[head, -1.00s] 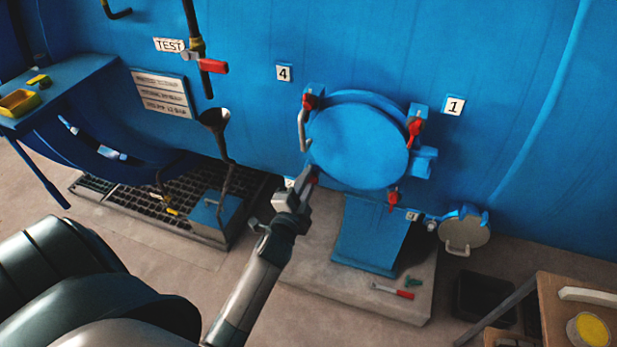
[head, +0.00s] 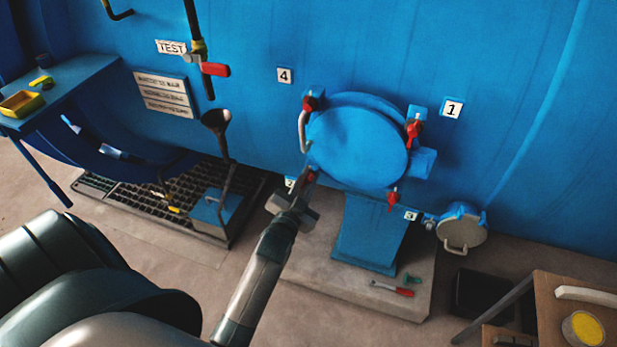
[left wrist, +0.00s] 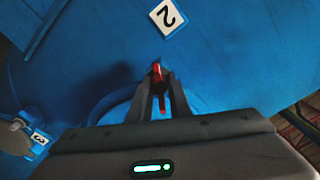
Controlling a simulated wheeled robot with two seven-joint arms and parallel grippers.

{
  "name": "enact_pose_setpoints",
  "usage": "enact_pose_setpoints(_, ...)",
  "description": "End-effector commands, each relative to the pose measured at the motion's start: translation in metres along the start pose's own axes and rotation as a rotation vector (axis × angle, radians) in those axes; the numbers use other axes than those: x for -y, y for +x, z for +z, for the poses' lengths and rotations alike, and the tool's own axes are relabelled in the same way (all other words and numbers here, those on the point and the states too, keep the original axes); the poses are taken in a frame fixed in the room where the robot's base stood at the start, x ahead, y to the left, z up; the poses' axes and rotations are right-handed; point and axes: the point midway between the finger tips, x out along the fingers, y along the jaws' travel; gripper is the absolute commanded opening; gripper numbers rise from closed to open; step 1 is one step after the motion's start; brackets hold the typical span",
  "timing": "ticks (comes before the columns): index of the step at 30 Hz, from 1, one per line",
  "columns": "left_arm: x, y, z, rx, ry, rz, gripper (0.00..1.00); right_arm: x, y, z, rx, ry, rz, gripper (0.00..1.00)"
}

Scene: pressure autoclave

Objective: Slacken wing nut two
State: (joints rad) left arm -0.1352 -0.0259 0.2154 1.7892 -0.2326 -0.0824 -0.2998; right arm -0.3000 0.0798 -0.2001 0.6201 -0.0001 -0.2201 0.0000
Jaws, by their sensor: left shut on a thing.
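Wing nut two is red; in the left wrist view the red wing nut (left wrist: 159,78) stands between the fingertips, below the white label 2 (left wrist: 167,17). My left gripper (left wrist: 162,90) is shut on it. In the head view my left gripper (head: 308,184) reaches the lower left edge of the round blue door (head: 357,147), and only a bit of red shows at the fingers. Label 2 (head: 290,182) is partly hidden beside the gripper. My right gripper is not in view.
Other red wing nuts sit at the door's upper left (head: 311,102), upper right (head: 413,131) and bottom (head: 393,200). A curved grey handle (head: 303,131) is on the door's left. A red-handled tool (head: 392,289) lies on the plinth. A wooden table (head: 560,300) stands at lower right.

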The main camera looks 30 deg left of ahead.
Motion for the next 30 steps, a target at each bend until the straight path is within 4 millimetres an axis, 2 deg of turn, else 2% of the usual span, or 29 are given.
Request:
enact_pose_setpoints(10,-0.001,-0.001,0.002,0.004,-0.002,0.002,0.0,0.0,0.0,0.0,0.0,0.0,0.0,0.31)
enact_pose_setpoints(11,-0.001,-0.001,0.002,0.004,-0.002,0.002,0.22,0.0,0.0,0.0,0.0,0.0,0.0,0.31)
enact_pose_setpoints(12,-0.001,-0.001,0.002,0.004,-0.002,0.002,0.31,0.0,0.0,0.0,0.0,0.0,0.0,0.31)
enact_pose_setpoints(13,-0.001,-0.001,0.002,0.003,-0.002,0.002,0.36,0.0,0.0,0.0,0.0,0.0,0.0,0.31)
enact_pose_setpoints(23,-0.001,-0.001,0.001,0.001,-0.001,0.001,0.36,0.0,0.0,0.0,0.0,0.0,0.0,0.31)
enact_pose_setpoints(30,-0.002,-0.015,0.002,0.002,-0.001,0.001,0.36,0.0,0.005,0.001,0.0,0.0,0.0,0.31)
